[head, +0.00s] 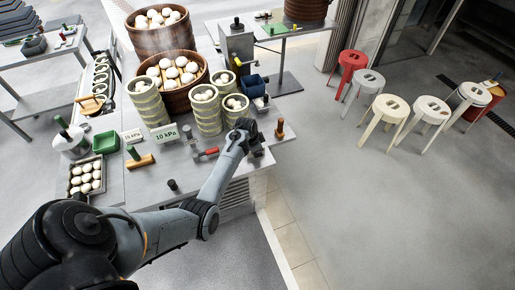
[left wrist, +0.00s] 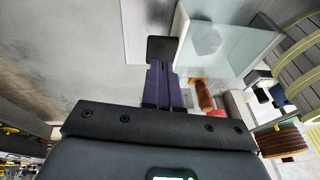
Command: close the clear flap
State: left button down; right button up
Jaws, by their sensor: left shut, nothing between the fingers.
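The clear flap (left wrist: 238,58) shows in the left wrist view as a pale see-through panel to the upper right of my fingers. It appears raised at an angle, and I cannot make it out surely in the head view. My left gripper (left wrist: 165,68) is shut and empty, with its fingertips beside the panel's lower left edge; whether they touch it I cannot tell. In the head view the left gripper (head: 257,149) is at the counter's right front edge. My right gripper is not in view.
A wooden peg piece (head: 280,129) stands right of the gripper. Several stools (head: 385,115) stand right; the floor between is clear.

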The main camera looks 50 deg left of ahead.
pick_arm(q)
jog(key=shift+r+p, duration=0.4)
jog(key=shift+r, duration=0.05)
jog(key=shift+r, duration=0.1)
